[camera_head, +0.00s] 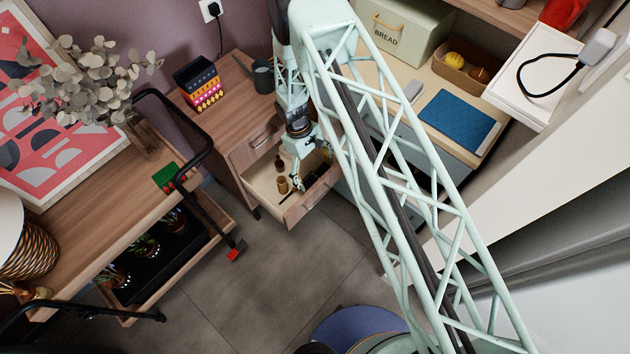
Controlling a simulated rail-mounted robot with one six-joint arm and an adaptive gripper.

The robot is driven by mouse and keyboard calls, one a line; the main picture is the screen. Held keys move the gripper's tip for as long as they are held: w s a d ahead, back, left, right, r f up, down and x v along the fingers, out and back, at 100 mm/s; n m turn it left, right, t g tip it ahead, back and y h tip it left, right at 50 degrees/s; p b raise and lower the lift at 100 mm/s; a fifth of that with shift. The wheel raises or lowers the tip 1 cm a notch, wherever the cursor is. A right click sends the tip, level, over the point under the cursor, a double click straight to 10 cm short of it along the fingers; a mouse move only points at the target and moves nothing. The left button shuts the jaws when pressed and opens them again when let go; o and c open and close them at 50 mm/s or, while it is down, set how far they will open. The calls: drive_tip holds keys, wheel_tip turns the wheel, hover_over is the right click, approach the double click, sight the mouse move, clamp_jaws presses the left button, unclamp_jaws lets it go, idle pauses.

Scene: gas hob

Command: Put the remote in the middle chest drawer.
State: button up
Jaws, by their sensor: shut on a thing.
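The wooden chest (236,130) stands left of centre, with a closed drawer (264,136) at the top. The drawer below it (309,204) is pulled out. My gripper (297,184) points down into this open drawer and is shut on a thin dark object, apparently the remote (287,197). The remote is at or just above the drawer floor; I cannot tell whether it touches. The gripper and arm partly hide the drawer's inside.
A small brown bottle (278,162) and a tan cylinder (283,185) stand inside the drawer, near the gripper. A colourful box (204,87) and a dark mug (263,77) stand on the chest. A wooden trolley (110,200) stands to the left. Floor in front is clear.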

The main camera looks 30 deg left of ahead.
sight(315, 180)
drive_tip(key=shift+f, duration=1.1)
drive_tip(key=shift+f+b, duration=0.3)
drive_tip(key=shift+f, duration=1.65)
drive_tip(key=shift+f, duration=0.15)
drive_tip(key=o, duration=0.6)
drive_tip(key=shift+r, duration=0.25)
drive_tip(key=shift+p+v, duration=0.55)
drive_tip(key=shift+v, duration=5.45)
drive_tip(key=shift+w+f, duration=0.1)
